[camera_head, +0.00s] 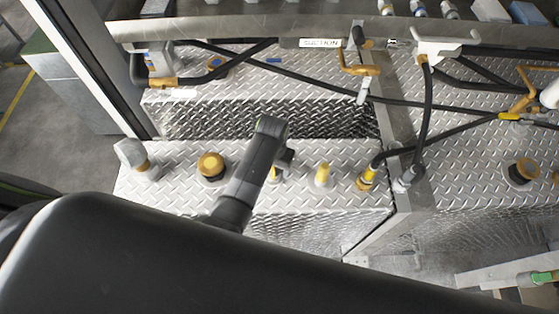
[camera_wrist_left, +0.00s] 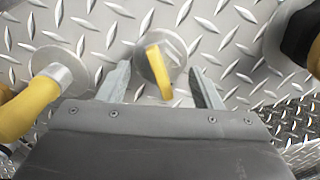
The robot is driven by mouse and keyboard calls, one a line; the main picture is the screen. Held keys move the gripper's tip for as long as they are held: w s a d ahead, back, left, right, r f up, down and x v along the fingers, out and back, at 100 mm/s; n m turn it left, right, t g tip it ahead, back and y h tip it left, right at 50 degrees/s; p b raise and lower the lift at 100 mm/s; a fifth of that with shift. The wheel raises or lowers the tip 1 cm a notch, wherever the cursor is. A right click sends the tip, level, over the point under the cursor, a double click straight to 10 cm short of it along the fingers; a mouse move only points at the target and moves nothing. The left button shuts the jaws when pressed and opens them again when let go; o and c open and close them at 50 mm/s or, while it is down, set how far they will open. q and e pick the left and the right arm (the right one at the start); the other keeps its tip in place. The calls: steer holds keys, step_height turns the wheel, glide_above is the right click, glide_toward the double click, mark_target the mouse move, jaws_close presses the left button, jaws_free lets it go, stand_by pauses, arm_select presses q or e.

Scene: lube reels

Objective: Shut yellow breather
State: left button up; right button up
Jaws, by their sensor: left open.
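The yellow breather (camera_wrist_left: 158,72) is a small yellow flap standing on a round grey base on the diamond plate. In the wrist view it lies between the two grey fingers of my left gripper (camera_wrist_left: 160,68), which are apart, with a gap on each side. In the head view only a sliver of its yellow (camera_head: 274,173) shows beside my dark left gripper (camera_head: 280,158), which hides most of it; the fingertips are hard to make out there. My right gripper is not in view.
A second yellow fitting (camera_head: 323,172) stands to the right, and a yellow-capped black fitting (camera_head: 211,165) to the left. A hose coupling (camera_head: 367,178) stands further right beside a metal post. Black hoses (camera_head: 310,92) cross behind, below the reel frame.

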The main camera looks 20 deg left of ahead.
arm_select(q)
steer(key=shift+s+f, duration=0.1)
steer(key=shift+f, duration=0.15)
steer(key=shift+s+r, duration=0.1)
